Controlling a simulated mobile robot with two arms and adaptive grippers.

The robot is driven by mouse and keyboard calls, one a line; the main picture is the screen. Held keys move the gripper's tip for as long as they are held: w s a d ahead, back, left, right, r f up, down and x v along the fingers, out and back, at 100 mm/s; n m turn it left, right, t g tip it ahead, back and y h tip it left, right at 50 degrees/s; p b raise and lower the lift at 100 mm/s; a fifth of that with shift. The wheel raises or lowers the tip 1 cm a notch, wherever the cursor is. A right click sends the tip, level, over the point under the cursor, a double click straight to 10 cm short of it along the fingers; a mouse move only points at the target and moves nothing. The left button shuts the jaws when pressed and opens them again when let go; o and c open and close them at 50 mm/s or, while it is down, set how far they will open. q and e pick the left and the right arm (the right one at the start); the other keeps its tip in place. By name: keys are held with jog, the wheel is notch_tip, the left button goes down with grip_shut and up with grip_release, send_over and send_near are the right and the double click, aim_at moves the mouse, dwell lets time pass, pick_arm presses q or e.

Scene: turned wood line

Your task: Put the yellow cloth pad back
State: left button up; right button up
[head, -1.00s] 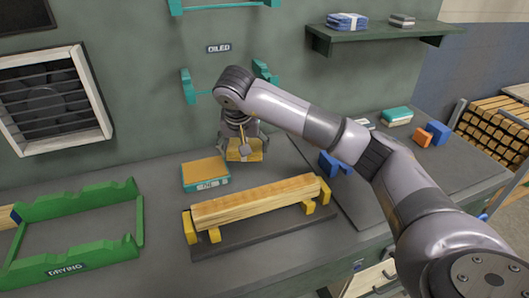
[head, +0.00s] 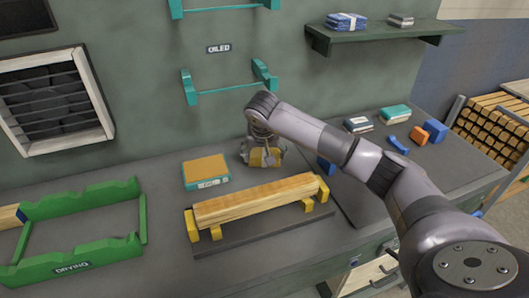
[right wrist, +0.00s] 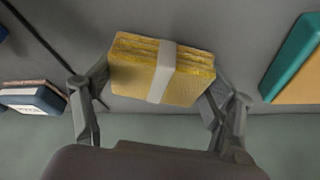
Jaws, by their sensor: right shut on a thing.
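The yellow cloth pad (head: 265,158) is a folded stack with a pale band round it, clear in the right wrist view (right wrist: 190,75). My right gripper (right wrist: 160,78) is shut on it, one finger at each side. In the head view my right gripper (head: 262,152) is over the back of the bench, right of a teal block with an orange top (head: 206,171). The pad is low, close to the bench top; I cannot tell whether it touches. My left gripper is not in view.
A wooden beam (head: 260,198) lies on yellow supports in front of the gripper. A green drying rack (head: 70,258) stands at left. Blue and orange blocks (head: 418,135) lie at right. A teal wall rack (head: 225,90) is behind; a shelf (head: 380,33) holds folded cloths.

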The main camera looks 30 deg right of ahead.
jog(key=o, duration=0.8)
jog(key=shift+f, duration=0.1)
jog(key=shift+c, duration=0.2)
jog(key=o, duration=0.5)
jog(key=shift+r, duration=0.2)
jog(key=b+v, duration=0.1)
jog(key=v, duration=1.1)
jog(key=shift+w, duration=0.1)
